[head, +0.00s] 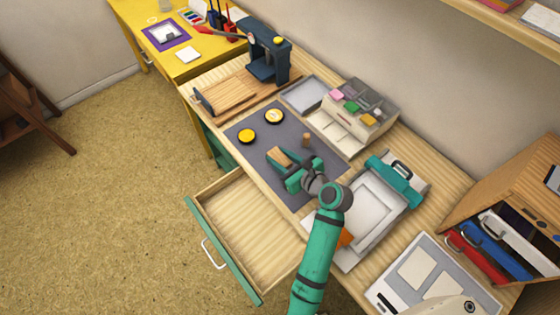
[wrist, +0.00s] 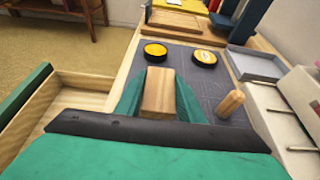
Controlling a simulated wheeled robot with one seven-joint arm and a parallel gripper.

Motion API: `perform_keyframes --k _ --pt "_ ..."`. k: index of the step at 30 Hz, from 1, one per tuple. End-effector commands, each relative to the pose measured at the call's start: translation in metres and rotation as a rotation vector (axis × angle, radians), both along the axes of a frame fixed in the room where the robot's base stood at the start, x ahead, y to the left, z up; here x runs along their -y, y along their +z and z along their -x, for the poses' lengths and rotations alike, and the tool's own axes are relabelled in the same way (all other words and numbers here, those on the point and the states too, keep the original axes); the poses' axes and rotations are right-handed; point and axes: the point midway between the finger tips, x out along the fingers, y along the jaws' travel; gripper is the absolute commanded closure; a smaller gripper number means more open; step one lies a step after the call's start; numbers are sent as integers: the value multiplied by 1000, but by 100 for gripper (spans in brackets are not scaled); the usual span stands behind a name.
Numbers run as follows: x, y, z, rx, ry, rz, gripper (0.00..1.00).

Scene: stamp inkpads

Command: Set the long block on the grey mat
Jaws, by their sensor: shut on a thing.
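The long block (wrist: 159,92) is a plain light-wood block, seen between my gripper's two green fingers in the wrist view. In the head view the block (head: 279,156) pokes out past my gripper (head: 287,168), which is shut on it over the grey mat (head: 250,163). I cannot tell whether the block touches the mat or hangs just above it. The mat also shows in the wrist view (wrist: 182,74). My gripper hides part of the block.
Two round yellow-and-black inkpads (head: 247,136) lie on the mat's far part. A small wooden peg (head: 306,140) stands right of my gripper. An open drawer (head: 245,226) juts out at the front. A grey tray (head: 304,94) and a stamp rack (head: 358,108) stand behind.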

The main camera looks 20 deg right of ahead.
Motion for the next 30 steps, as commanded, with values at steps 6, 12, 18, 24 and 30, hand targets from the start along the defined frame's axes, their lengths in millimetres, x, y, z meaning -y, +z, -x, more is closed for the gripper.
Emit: perform_keyframes --k 6,12,18,24,30 --pt "4 -17 -5 -2 -1 -2 89" --pt "3 -37 -5 1 0 -1 89" --pt "3 -37 -5 1 -1 0 89" --pt "3 -40 -5 0 0 0 56" --pt "3 -40 -5 0 0 0 46"
